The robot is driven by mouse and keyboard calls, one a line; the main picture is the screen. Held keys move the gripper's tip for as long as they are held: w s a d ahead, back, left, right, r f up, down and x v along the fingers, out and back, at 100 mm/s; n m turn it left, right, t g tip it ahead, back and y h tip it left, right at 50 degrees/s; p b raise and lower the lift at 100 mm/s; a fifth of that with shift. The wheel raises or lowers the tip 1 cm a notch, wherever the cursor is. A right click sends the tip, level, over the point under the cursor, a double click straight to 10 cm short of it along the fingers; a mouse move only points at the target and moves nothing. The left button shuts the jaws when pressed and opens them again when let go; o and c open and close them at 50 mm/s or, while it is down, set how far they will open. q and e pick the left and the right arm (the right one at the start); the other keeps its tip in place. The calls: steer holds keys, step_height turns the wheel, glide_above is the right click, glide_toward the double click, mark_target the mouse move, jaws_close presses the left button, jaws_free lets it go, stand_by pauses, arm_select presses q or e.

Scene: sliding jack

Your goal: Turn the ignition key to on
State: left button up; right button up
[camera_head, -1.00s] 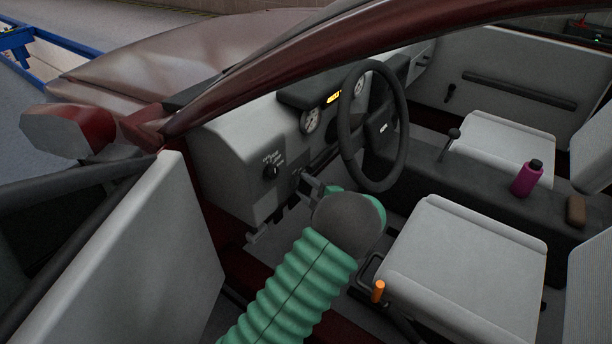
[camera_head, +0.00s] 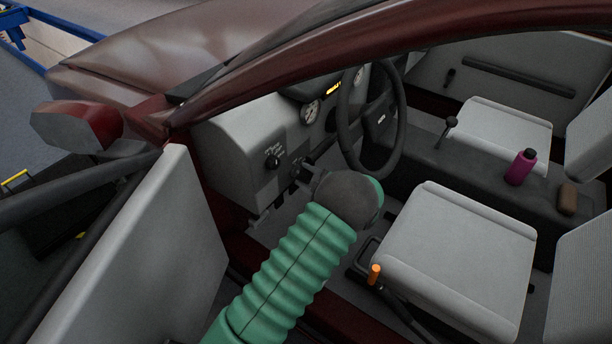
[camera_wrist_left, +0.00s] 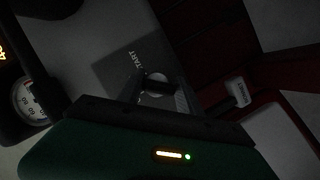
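The ignition switch (camera_wrist_left: 154,98) shows in the left wrist view as a round silver face with a dark key (camera_wrist_left: 155,82) standing out of it. The printed word START is beside it. My left gripper (camera_head: 304,168) is at the lower dashboard panel, left of the steering wheel (camera_head: 345,118) in the head view. In the wrist view its fingers (camera_wrist_left: 160,98) lie on either side of the key with a visible gap; contact with the key cannot be made out. In the head view the gripper and wrist largely hide the switch. My right gripper is not in view.
A labelled rotary knob (camera_head: 272,163) sits left of the switch. A BONNET handle (camera_wrist_left: 238,92) shows in the wrist view. The open door (camera_head: 140,255) stands left of my arm, and the driver's seat (camera_head: 450,250) and orange-tipped lever (camera_head: 375,273) are to its right.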

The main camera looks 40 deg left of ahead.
arm_select(q)
steer(key=o, duration=0.4)
steer(key=shift+f, duration=0.15)
steer(key=shift+d+r, duration=0.25)
steer(key=shift+d, duration=0.05)
steer(key=p+v, duration=0.3)
steer(key=v, duration=1.3)
steer(key=shift+d, duration=0.1)
